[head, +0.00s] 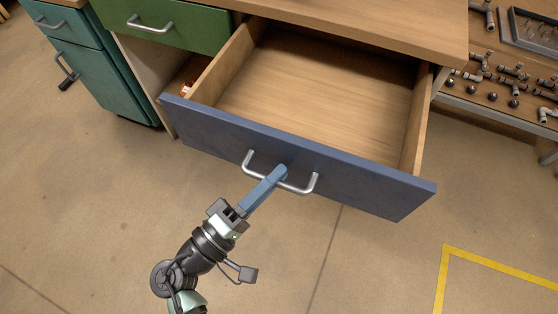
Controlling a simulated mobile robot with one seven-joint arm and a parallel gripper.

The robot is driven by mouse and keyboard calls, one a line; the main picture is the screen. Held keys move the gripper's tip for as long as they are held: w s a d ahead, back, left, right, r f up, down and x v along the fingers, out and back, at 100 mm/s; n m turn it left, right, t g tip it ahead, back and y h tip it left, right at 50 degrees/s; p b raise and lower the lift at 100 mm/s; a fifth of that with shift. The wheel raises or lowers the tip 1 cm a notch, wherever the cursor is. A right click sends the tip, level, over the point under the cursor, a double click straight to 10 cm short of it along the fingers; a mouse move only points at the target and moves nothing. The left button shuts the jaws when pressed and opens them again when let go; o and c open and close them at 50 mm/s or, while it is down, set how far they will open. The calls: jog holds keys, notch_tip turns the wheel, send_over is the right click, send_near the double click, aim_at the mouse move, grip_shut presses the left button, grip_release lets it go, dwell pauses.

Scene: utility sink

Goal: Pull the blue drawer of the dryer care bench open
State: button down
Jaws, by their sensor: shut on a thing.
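The blue drawer (350,178) of the wooden bench (390,28) is pulled well out, and its bare wooden inside shows. A grey metal bar handle (311,183) is fixed across the middle of its blue front. My gripper (279,173) reaches up from the lower left, and its blue fingers are shut on the handle, a little left of the bar's right end. The fingers hide part of the bar.
A green drawer (185,27) sits shut to the left, with a teal cabinet (88,80) beyond it. A rack of pipe fittings (512,85) stands at the right. The floor before the drawer is clear, with a yellow line (500,264) at lower right.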

jog(key=shift+s+a, duration=0.1)
jog(key=shift+s, duration=0.2)
jog(key=c, duration=0.8)
grip_release()
jog(key=shift+c, duration=0.2)
jog(key=shift+a, duration=0.1)
jog(key=v, duration=1.2)
jog(key=shift+s+a, duration=0.2)
jog(key=shift+s, duration=0.15)
